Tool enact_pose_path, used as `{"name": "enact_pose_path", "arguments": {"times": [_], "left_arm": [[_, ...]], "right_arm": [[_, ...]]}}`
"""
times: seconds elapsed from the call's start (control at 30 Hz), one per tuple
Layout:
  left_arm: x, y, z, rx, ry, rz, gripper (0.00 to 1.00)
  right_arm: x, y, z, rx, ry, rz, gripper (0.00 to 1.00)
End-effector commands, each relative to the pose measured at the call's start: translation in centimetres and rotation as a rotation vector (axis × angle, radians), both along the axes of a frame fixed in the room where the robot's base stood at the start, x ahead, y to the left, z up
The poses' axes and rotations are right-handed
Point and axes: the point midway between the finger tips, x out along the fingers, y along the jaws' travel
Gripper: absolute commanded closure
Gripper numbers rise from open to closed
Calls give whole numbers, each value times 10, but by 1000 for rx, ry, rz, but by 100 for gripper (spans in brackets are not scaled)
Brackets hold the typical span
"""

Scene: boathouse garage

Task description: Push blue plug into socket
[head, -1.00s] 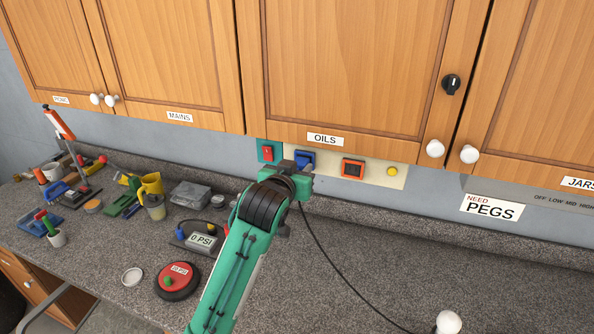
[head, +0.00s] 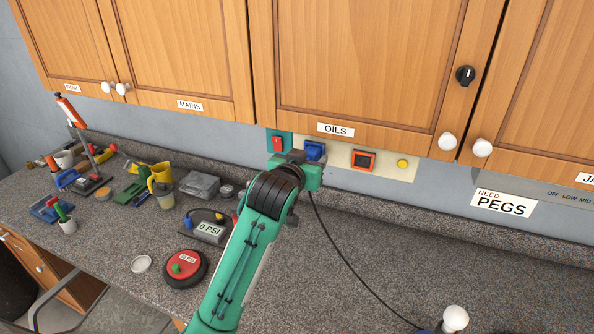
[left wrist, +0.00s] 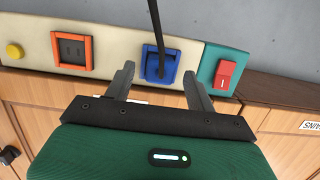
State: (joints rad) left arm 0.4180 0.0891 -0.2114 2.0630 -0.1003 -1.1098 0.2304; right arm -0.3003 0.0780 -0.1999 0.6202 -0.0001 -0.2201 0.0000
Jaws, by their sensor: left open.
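A blue square fitting (head: 314,150) is on the pale wall panel under the cabinets. It also shows in the left wrist view (left wrist: 151,53), with a black cord (left wrist: 154,30) running to its middle. The plug and socket are both blue there, and I cannot tell how deep the plug sits. My left gripper (left wrist: 157,69) is open, its two fingers apart on either side of the blue fitting, with nothing visibly held. In the head view my left gripper (head: 303,167) is just in front of the panel and hides its own fingertips. My right gripper is not in view.
A red switch (head: 277,144) on a teal plate is left of the blue fitting. An orange-framed socket (head: 363,160) and yellow button (head: 402,163) are to its right. The cord (head: 350,265) hangs over the counter. Tools and gauges crowd the left counter; the right is mostly clear.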

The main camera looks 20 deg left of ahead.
Motion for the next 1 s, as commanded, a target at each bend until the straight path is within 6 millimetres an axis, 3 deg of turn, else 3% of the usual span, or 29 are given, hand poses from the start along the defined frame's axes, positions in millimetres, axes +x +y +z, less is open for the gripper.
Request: {"name": "enact_pose_path", "arguments": {"times": [0.3,0.6,0.8,1.0], "left_arm": [[-57,1,8,-2,-5,-2,44],[-110,3,21,-1,-5,-2,44],[-125,4,25,0,-3,-1,44],[-127,4,26,0,-1,-1,44]], "right_arm": [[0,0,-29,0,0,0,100],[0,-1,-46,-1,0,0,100],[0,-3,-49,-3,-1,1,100],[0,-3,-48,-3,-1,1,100]]}}
